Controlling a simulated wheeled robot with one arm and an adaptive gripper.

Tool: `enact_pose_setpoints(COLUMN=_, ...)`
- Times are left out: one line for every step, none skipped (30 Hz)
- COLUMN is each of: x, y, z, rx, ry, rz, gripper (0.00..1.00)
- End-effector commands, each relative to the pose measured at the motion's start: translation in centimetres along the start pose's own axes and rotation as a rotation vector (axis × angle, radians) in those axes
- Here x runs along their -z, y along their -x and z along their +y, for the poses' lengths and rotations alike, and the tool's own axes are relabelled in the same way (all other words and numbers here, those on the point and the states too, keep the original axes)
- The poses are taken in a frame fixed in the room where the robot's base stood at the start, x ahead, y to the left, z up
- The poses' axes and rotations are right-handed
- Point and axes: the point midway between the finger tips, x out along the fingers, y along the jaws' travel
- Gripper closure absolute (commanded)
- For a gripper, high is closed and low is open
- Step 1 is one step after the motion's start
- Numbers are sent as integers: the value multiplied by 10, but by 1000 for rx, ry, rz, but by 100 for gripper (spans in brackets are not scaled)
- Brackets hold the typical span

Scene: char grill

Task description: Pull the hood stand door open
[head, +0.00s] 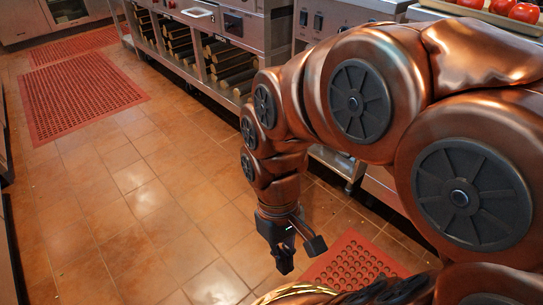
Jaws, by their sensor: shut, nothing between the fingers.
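My gripper (288,248) hangs low over the tiled floor at the lower middle of the head view, dark fingers pointing down. It is shut and empty, and touches no door. I cannot make out for certain which surface is the hood stand door. My copper-coloured arm covers much of the right side and hides the fronts behind it. A steel cabinet front (20,22) shows at the far top left.
A steel counter unit (205,55) with open shelves of stacked logs runs along the back. Red perforated mats lie at the left (80,92) and beside my gripper (352,262). Tomatoes (524,12) sit at top right. The middle floor (130,205) is clear.

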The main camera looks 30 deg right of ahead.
Motion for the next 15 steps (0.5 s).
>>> enact_pose_setpoints(x=12, y=7, z=-2, rx=31, ry=40, rz=5, gripper=100)
enact_pose_setpoints(x=20, y=11, z=-3, rx=49, ry=71, rz=10, gripper=100)
enact_pose_setpoints(x=30, y=16, z=-5, rx=77, ry=116, rz=19, gripper=100)
enact_pose_setpoints(x=39, y=21, z=-6, rx=99, ry=152, rz=27, gripper=100)
enact_pose_setpoints(x=49, y=26, z=-7, rx=123, ry=187, rz=38, gripper=100)
enact_pose_setpoints(x=61, y=32, z=-7, rx=151, ry=233, rz=55, gripper=100)
enact_pose_setpoints(x=69, y=36, z=-6, rx=173, ry=267, rz=67, gripper=100)
enact_pose_setpoints(x=78, y=40, z=-6, rx=195, ry=299, rz=81, gripper=100)
enact_pose_setpoints(x=91, y=46, z=-4, rx=221, ry=342, rz=103, gripper=100)
enact_pose_setpoints(x=100, y=51, z=-2, rx=240, ry=371, rz=122, gripper=100)
enact_pose_setpoints(x=109, y=54, z=0, rx=261, ry=402, rz=140, gripper=100)
enact_pose_setpoints(x=121, y=59, z=4, rx=287, ry=440, rz=165, gripper=100)
enact_pose_setpoints(x=130, y=64, z=8, rx=302, ry=467, rz=189, gripper=100)
enact_pose_setpoints(x=139, y=68, z=13, rx=318, ry=494, rz=212, gripper=100)
enact_pose_setpoints(x=150, y=72, z=18, rx=342, ry=528, rz=241, gripper=100)
